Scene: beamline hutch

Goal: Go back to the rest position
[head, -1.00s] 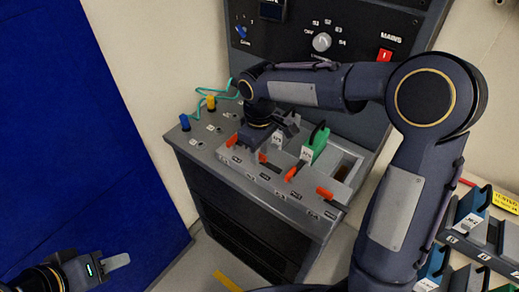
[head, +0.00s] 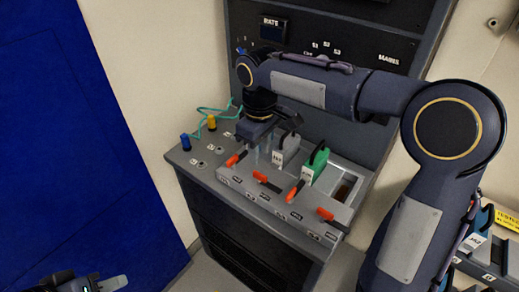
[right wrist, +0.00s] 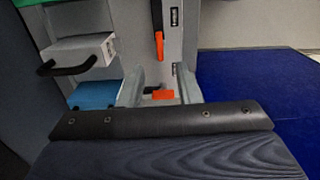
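My right gripper (head: 264,153) hangs over the back left part of the grey console (head: 190,158). In the right wrist view its two pale fingers (right wrist: 160,86) stand apart with nothing held between them. An orange lever (right wrist: 163,94) shows beyond the gap, below the fingers. My left gripper (head: 104,284) is at the bottom left corner of the head view, mostly cut off, beside the blue panel; its opening cannot be judged.
A grey module (head: 287,148) and a green module (head: 316,164) stand in the console behind several orange levers (head: 298,190). Yellow (head: 211,123) and blue (head: 185,142) plugs and a green cable (head: 215,109) are at left. A rack (head: 490,258) stands at lower right.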

